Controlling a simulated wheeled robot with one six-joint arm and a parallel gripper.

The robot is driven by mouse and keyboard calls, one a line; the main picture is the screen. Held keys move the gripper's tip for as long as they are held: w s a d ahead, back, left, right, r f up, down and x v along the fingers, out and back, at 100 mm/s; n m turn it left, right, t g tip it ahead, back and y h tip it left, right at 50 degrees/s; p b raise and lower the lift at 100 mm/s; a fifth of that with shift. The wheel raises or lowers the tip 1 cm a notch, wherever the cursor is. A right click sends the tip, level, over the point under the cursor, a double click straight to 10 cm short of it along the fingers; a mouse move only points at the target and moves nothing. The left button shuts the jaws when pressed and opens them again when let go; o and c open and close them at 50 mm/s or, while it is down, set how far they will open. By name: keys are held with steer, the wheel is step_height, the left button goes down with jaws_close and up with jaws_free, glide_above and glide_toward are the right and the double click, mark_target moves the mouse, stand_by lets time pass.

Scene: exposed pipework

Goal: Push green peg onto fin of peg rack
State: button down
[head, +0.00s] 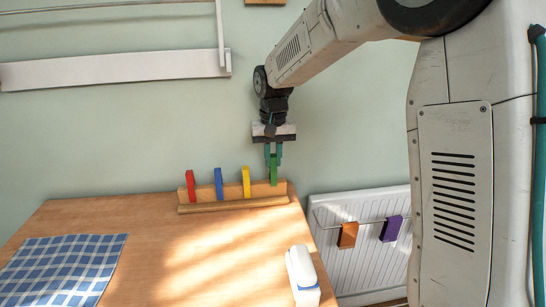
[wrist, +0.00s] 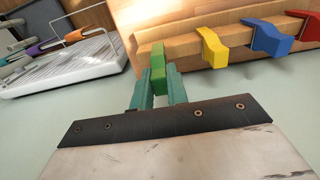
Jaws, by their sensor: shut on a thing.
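The wooden peg rack (head: 236,204) stands at the back of the table. A red peg (head: 190,185), a blue peg (head: 219,184) and a yellow peg (head: 246,182) stand on it from left to right. My gripper (head: 273,158) points down over the rack's right end and is shut on the green peg (head: 274,174). The green peg is upright, its lower end at the rack; I cannot tell how far it sits on the fin. The wrist view shows the green peg (wrist: 157,68) between my fingers, beside the yellow peg (wrist: 213,47).
A blue checked cloth (head: 62,268) lies on the table at left. A white object (head: 302,275) stands near the right edge. A radiator (head: 355,235) below the right side carries an orange peg (head: 348,235) and a purple peg (head: 391,228). The table's middle is clear.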

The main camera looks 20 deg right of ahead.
mark_target(273, 167)
steer(key=shift+f, duration=1.55)
steer(key=c, duration=1.3)
jaws_free()
steer(key=shift+r, duration=3.55)
steer(key=s+d+r+n+t, duration=0.1)
steer(key=s+d+n, duration=0.1)
steer(key=s, duration=3.3)
steer(key=shift+s+d+r, duration=0.15)
steer(key=shift+s+d, duration=0.2)
steer(key=shift+d, duration=0.25)
